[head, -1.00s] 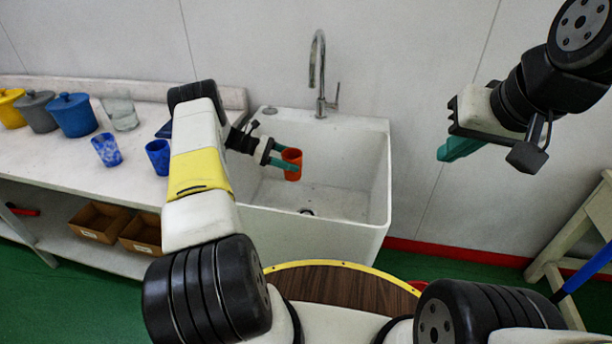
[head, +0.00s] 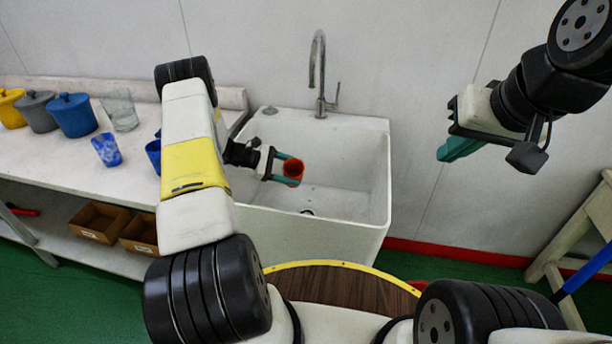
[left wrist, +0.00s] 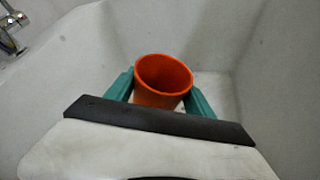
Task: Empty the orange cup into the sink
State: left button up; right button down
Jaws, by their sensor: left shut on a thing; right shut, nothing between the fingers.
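The orange cup (head: 293,170) is over the white sink's basin (head: 345,205), held between the green fingers of my left gripper (head: 287,169). In the head view it leans, with its mouth partly towards the camera. In the left wrist view the orange cup (left wrist: 163,82) sits between both fingers of the left gripper (left wrist: 160,95), its open mouth facing the camera; I see no contents in it. The sink walls surround it there. My right gripper (head: 460,149) is shut and empty, raised at the right, away from the sink.
A chrome faucet (head: 318,75) stands at the sink's back edge. Left of the sink, a white counter (head: 60,155) bears blue cups, one (head: 107,150) in clear view, a glass beaker (head: 120,110) and lidded pots (head: 72,115). A wooden stand (head: 585,235) is at the right.

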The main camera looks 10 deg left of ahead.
pick_arm(q)
jog(key=shift+s+d+f, duration=0.15)
jog(key=shift+s, duration=0.15)
jog(key=shift+s+d+r+m+t+y, duration=0.2)
jog(key=shift+s+m+t, duration=0.1)
jog(key=shift+s+m, duration=0.1)
jog(key=shift+s+d+r+m+t+y, duration=0.1)
jog(key=shift+s+r+m+t, duration=0.05)
jog(key=shift+s+m+t, duration=0.2)
jog(key=shift+s+r+m+t, duration=0.3)
jog(key=shift+m+t, duration=0.15)
jog(key=shift+m, duration=0.2)
jog(key=shift+s+d+r+m+t+y, duration=0.1)
jog(key=shift+r+m+t+y, duration=0.1)
jog(key=shift+r+m+t, duration=0.5)
jog(key=shift+s+d+r+m+t+y, duration=0.1)
jog(key=shift+r+m+t+y, duration=0.1)
jog(key=shift+m+t, duration=0.5)
jog(key=shift+s+m, duration=0.3)
jog(key=shift+m, duration=0.2)
jog(key=shift+s+d+r+m+t, duration=0.2)
jog(key=shift+s+r+m+t, duration=0.25)
jog(key=shift+s+m+t, duration=0.05)
jog(key=shift+s+r+m, duration=0.15)
jog(key=shift+r+m, duration=0.25)
jog(key=shift+r, duration=0.3)
